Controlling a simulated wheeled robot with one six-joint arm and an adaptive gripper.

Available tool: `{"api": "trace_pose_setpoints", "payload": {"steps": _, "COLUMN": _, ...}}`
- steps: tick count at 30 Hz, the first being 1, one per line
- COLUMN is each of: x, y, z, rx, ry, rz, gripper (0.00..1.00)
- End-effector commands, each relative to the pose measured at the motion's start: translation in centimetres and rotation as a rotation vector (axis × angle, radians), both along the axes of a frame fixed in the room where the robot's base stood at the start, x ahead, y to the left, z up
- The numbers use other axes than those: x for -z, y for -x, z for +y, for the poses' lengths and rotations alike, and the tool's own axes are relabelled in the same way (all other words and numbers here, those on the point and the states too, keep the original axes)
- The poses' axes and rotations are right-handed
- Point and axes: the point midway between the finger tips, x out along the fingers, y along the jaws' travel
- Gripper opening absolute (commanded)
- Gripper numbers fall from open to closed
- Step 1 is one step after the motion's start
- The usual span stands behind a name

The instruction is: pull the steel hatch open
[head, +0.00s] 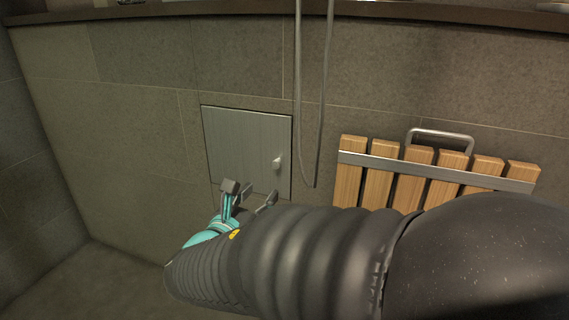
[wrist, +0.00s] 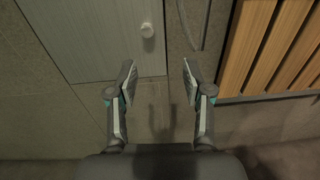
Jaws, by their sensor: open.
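The steel hatch (head: 240,140) is a grey square panel set in the tiled wall, and it looks shut. In the wrist view the hatch (wrist: 85,40) fills the upper left and the knob (wrist: 147,30) is above the space between my fingers. My gripper (head: 250,192) is in front of the hatch's lower edge, open and empty. In the wrist view my gripper's (wrist: 158,75) two fingers stand apart, below the knob and not touching it. My arm hides the floor below the hatch.
A wooden slatted panel (head: 380,178) with a metal bar handle (head: 440,133) is on the wall to the right. A grey hose (head: 318,120) hangs between it and the hatch. A dark ledge (head: 200,13) runs along the top. The wall left of the hatch is clear.

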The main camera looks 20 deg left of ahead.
Motion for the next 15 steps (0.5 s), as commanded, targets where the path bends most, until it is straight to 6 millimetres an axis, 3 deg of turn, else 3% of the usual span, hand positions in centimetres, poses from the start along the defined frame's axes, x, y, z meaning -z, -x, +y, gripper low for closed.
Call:
{"api": "trace_pose_setpoints", "payload": {"steps": 3, "x": 0.1, "y": 0.4, "z": 1.7, "rx": -0.041, "ry": 0.038, "rz": -0.023, "gripper": 0.5}}
{"api": "trace_pose_setpoints", "payload": {"steps": 7, "x": 0.0, "y": -0.7, "z": 1.8, "rx": -0.043, "ry": 0.042, "rz": -0.028, "gripper": 0.5}}
{"api": "trace_pose_setpoints", "payload": {"steps": 15, "x": 0.1, "y": -5.4, "z": 1.3, "rx": -0.04, "ry": 0.04, "rz": -0.026, "gripper": 0.5}}
